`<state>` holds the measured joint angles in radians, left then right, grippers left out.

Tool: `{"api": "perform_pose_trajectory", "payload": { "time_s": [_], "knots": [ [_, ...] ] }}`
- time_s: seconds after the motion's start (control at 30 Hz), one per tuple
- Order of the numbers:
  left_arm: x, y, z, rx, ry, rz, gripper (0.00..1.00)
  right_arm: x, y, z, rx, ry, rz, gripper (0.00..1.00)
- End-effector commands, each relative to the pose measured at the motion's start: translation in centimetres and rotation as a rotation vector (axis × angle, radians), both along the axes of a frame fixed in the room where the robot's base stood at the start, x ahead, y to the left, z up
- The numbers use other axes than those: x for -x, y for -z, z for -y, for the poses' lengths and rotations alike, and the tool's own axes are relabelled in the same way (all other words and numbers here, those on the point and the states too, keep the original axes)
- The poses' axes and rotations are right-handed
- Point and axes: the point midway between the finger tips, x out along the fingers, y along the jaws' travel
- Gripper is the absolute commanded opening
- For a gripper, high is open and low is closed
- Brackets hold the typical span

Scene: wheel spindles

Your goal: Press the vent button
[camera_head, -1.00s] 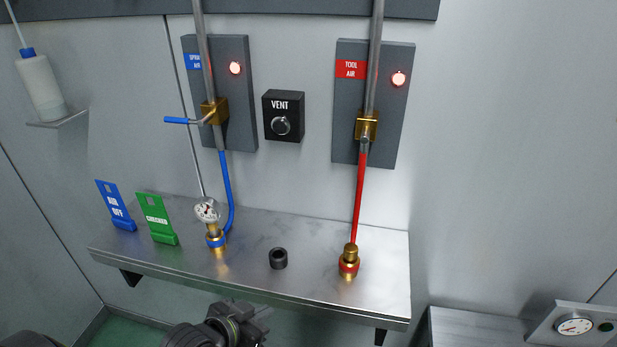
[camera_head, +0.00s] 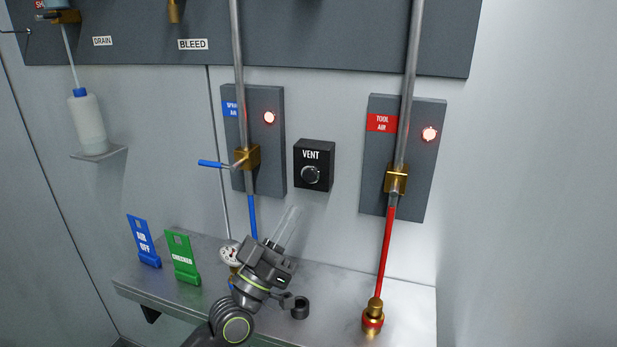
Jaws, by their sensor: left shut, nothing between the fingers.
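The vent button (camera_head: 311,174) is a round silver button on a black box (camera_head: 314,150) labelled VENT, fixed to the wall between two grey panels. My left gripper (camera_head: 288,228) is below and a little left of the box, over the shelf, pointing up towards the wall. Its fingers are shut and empty, and they look clear of the button. The gripper hides part of the gauge and the blue hose fitting. My right gripper is out of view.
The spray air panel (camera_head: 270,150) with a blue-handled valve (camera_head: 215,164) is left of the box. The tool air panel (camera_head: 425,170) with a red hose (camera_head: 386,245) is right. The shelf (camera_head: 335,310) holds a black ring (camera_head: 300,308), a blue tag (camera_head: 143,240) and a green tag (camera_head: 182,256).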

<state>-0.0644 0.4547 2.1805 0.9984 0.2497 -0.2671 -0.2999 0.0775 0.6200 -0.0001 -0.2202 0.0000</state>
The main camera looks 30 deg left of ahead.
Motion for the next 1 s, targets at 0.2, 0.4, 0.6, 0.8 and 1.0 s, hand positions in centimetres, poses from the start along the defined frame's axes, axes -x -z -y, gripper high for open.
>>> {"api": "perform_pose_trajectory", "payload": {
  "time_s": [0.2, 0.4, 0.6, 0.8, 1.0],
  "knots": [
    [0.0, -1.0, -0.9, 0.037, -0.016, 0.049, 0.00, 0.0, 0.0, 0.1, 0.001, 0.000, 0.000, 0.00],
    [0.1, -1.0, -0.9, 0.038, -0.016, 0.048, 0.00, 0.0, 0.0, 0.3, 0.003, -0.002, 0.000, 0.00],
    [-0.3, -1.0, -1.0, 0.036, -0.015, 0.049, 0.00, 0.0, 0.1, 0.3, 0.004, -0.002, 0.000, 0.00],
    [-2.4, -0.9, -1.4, 0.036, -0.016, 0.050, 0.00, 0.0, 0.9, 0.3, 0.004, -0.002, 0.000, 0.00],
    [-5.2, -0.8, -2.1, 0.036, -0.016, 0.050, 0.00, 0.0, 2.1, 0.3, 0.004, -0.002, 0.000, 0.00]
  ]
}}
